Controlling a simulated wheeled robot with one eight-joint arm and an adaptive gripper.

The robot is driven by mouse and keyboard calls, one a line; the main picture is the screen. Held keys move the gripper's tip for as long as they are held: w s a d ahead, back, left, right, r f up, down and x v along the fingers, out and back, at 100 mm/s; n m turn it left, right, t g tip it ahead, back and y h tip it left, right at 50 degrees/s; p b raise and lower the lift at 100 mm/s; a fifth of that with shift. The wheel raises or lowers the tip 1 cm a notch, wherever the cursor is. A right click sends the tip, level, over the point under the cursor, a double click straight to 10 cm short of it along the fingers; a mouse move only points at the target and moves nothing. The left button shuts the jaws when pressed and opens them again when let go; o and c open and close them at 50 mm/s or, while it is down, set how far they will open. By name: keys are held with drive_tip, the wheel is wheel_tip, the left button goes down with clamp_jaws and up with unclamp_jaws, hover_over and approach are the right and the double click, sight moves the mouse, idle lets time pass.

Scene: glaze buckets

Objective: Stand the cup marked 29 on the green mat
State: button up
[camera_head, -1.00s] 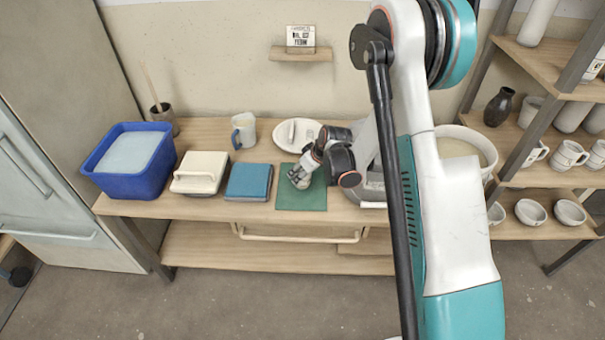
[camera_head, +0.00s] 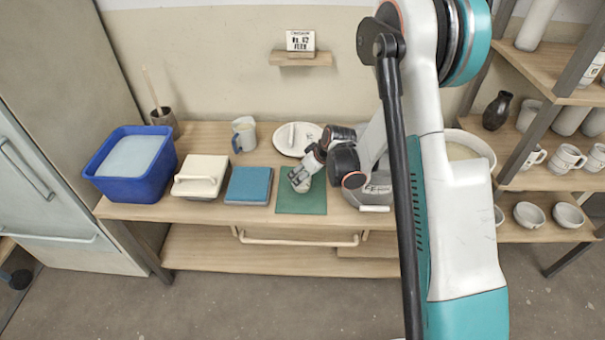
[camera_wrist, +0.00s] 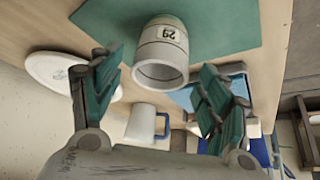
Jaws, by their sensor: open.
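The cup marked 29 (camera_wrist: 163,52) is pale, with a dark number that reads upside down in the wrist view. It stands on the green mat (camera_wrist: 105,18), its base against the mat and its open mouth facing toward my wrist camera. My gripper (camera_wrist: 162,92) is open, its two green fingers spread either side of the cup's mouth with gaps; I see no contact. In the head view my gripper (camera_head: 304,174) is over the green mat (camera_head: 307,204), and the pale cup (camera_head: 298,183) shows only in part beside it.
A blue tile (camera_head: 249,185), a cream lidded box (camera_head: 200,177) and a blue tub (camera_head: 131,162) stand left of the mat. A large bowl (camera_head: 480,149) stands to the right.

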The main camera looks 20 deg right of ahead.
drive_tip(key=s+r+m+p, duration=0.1)
drive_tip(key=s+r, duration=0.4)
drive_tip(key=r, duration=0.3)
drive_tip(key=s+r+m+h+p, duration=0.1)
drive_tip(key=s+r, duration=0.4)
drive_tip(key=r, duration=0.4)
drive_tip(key=s+r+m+p, duration=0.1)
drive_tip(key=s+r, duration=0.4)
drive_tip(key=r, duration=0.3)
drive_tip(key=s+r+m+t+h, duration=0.1)
drive_tip(key=s+r, duration=0.2)
drive_tip(key=s, duration=0.5)
drive_tip(key=s+r+m, duration=0.1)
drive_tip(key=s+r, duration=0.2)
drive_tip(key=s, duration=0.6)
drive_tip(key=shift+s+a+t+h, duration=0.25)
drive_tip(key=shift+a+t+h, duration=0.15)
drive_tip(key=shift+a, duration=0.05)
